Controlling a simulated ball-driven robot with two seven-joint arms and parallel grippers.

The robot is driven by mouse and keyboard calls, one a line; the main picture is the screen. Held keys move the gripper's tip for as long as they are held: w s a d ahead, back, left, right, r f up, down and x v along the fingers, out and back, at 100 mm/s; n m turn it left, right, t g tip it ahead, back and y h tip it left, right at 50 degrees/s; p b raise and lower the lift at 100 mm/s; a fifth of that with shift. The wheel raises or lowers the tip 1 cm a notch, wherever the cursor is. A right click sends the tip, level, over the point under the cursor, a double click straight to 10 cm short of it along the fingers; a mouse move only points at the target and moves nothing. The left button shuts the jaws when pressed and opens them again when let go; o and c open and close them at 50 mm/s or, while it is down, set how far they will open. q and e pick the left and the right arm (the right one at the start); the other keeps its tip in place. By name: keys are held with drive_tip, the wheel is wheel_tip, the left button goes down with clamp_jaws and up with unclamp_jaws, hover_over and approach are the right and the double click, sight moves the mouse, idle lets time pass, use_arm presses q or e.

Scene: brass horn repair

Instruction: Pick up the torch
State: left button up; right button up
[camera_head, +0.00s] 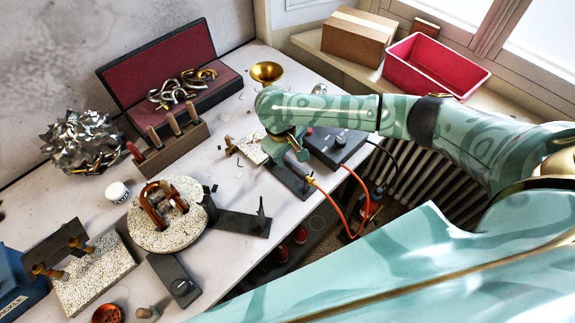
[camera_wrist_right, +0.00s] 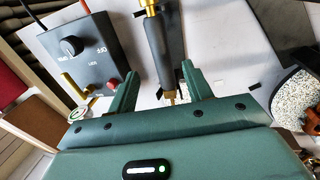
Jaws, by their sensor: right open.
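The torch (camera_wrist_right: 165,45) has a dark handle with brass parts at both ends. In the right wrist view it lies between the two fingers of my right gripper (camera_wrist_right: 158,72), which is open, one finger on either side. I cannot tell whether either finger touches it. In the head view my right gripper (camera_head: 290,154) is low over the bench beside the control box, and partly hides the torch (camera_head: 302,173). An orange hose (camera_head: 341,169) runs from the torch's end over the bench edge. My left gripper is out of view.
The dark control box (camera_head: 335,144) with knobs stands close to the right gripper; it also shows in the right wrist view (camera_wrist_right: 82,55). A round speckled block (camera_head: 143,230) holds copper-coloured pieces. An open case (camera_head: 160,62), a brass bell (camera_head: 267,72) and a red bin (camera_head: 433,66) are farther back.

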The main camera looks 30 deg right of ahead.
sight(291, 163)
drive_tip(key=f, duration=0.3)
drive_tip(key=shift+d+b, duration=0.2)
drive_tip(key=shift+b, duration=0.2)
drive_tip(key=f, duration=0.1)
drive_tip(key=f+b, duration=0.2)
drive_tip(key=f, duration=0.1)
drive_tip(key=shift+w+d, duration=0.15)
drive_tip(key=shift+d, duration=0.1)
drive_tip(key=shift+w+d+f, duration=0.1)
drive_tip(key=shift+f, duration=0.25)
drive_tip(key=shift+r, duration=0.1)
drive_tip(key=c, duration=1)
